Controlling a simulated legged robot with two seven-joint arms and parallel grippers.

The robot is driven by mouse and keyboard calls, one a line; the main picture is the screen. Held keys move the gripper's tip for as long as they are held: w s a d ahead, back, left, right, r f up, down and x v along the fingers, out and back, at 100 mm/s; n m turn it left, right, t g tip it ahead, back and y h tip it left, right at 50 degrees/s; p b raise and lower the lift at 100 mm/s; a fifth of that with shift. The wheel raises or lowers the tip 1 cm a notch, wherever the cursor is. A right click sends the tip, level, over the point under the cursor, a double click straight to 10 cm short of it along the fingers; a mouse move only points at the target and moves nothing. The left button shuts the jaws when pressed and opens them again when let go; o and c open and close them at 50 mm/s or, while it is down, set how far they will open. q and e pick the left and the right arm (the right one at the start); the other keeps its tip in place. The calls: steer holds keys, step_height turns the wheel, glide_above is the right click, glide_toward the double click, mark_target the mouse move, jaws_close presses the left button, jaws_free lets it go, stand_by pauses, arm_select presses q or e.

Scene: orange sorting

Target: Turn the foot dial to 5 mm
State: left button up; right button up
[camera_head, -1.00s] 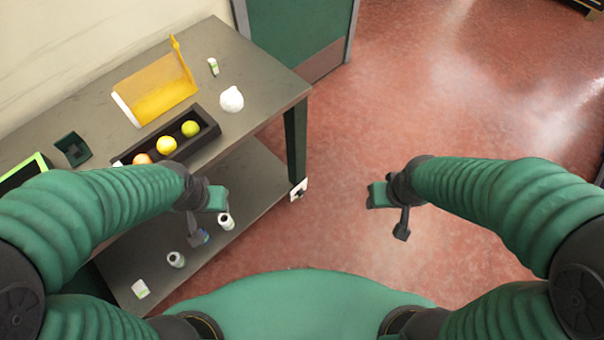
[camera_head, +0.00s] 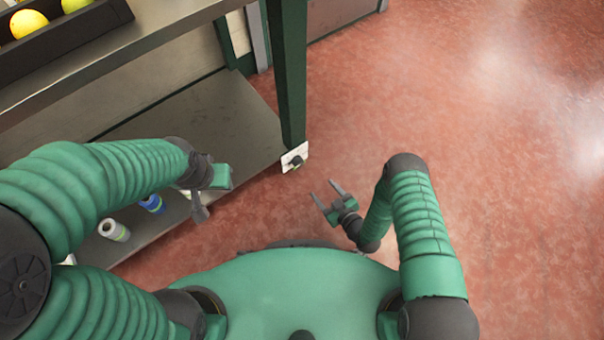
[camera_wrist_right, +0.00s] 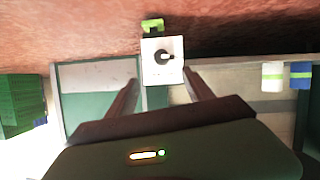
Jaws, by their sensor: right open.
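The foot dial (camera_head: 294,158) is a dark knob on a white plate at the bottom of the green table leg (camera_head: 287,80). In the right wrist view the dial's knob (camera_wrist_right: 164,57) is round and dark, with a short bar pointing right; any marks on the plate are too small to read. My right gripper (camera_head: 323,189) is open and empty, in front of the dial and apart from it. In the wrist view its fingers point toward the plate, one on each side. My left gripper (camera_head: 212,195) is over the lower shelf's front edge, its finger gap hidden.
The lower shelf (camera_head: 215,115) carries a white-and-grey can (camera_head: 113,230) and a blue item (camera_head: 152,204), near my left arm. The tabletop (camera_head: 150,30) overhangs at upper left, with a dark tray (camera_head: 70,43) of fruit. The red floor (camera_head: 480,150) at right is clear.

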steer(key=b+x, duration=0.9)
steer(key=x, duration=0.7)
steer(key=shift+w+a, duration=0.2)
steer(key=shift+a, duration=0.1)
jaws_close()
